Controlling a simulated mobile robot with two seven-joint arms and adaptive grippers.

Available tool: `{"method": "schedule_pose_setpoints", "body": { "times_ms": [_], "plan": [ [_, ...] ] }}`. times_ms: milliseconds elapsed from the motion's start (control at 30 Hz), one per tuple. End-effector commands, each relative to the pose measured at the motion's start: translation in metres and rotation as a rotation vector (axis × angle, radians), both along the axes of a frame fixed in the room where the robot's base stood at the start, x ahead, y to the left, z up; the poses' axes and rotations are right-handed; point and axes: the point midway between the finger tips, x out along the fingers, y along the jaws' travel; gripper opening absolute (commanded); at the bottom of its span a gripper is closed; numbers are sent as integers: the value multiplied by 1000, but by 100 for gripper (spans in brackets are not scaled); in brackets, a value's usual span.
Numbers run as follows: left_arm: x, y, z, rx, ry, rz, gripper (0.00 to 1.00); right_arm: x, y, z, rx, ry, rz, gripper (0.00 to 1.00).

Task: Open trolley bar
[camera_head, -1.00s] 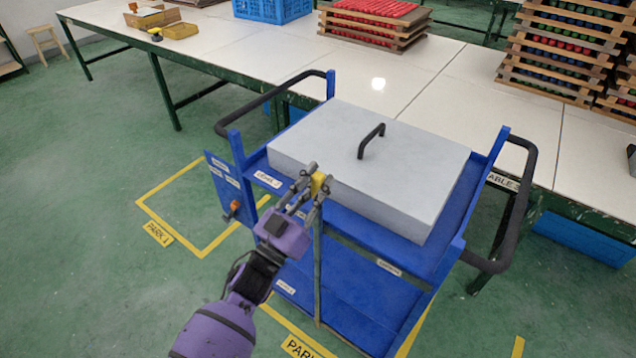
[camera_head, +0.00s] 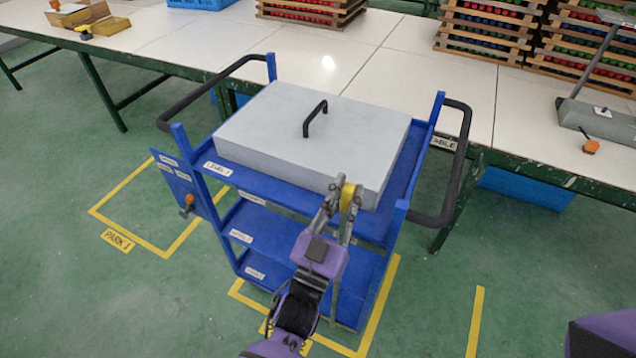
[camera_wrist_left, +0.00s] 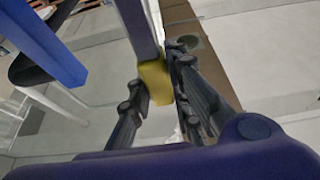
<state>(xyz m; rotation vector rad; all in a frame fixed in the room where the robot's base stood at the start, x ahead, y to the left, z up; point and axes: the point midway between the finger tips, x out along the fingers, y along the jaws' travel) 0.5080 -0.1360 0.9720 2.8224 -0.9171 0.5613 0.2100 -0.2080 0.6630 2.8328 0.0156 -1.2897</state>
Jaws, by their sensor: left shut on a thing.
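The blue trolley (camera_head: 285,190) stands in front of the table, with a grey box (camera_head: 270,130) with a black handle on its top level. The trolley bar is a thin upright grey bar (camera_head: 338,275) at the trolley's front, with a yellow grip (camera_head: 348,196) near its top. My left gripper (camera_head: 342,192) is shut on the yellow grip, just in front of the box's front edge. In the left wrist view the yellow grip (camera_wrist_left: 154,82) sits between the fingers. My right gripper is out of view; only a purple part of my right arm shows at bottom right.
The long white table (camera_head: 430,85) runs behind the trolley, with wooden racks of coloured items (camera_head: 490,30) and a grey pan-like tool (camera_head: 600,120). Black push handles (camera_head: 455,165) stick out at the trolley's sides.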

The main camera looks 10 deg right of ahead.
Motion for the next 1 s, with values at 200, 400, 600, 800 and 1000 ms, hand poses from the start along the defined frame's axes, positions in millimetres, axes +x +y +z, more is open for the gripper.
{"method": "schedule_pose_setpoints", "body": {
  "times_ms": [200,400,600,800,1000],
  "plan": [
    [-13,-18,0,1,-1,-1,0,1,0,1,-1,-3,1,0],
    [-15,-21,0,1,-2,0,0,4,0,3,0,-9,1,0],
    [-15,-20,0,1,-2,0,0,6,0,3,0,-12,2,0],
    [-15,-20,0,2,-1,0,38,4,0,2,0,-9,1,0],
    [-14,-20,0,1,-1,0,38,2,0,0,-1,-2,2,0]
  ]
}}
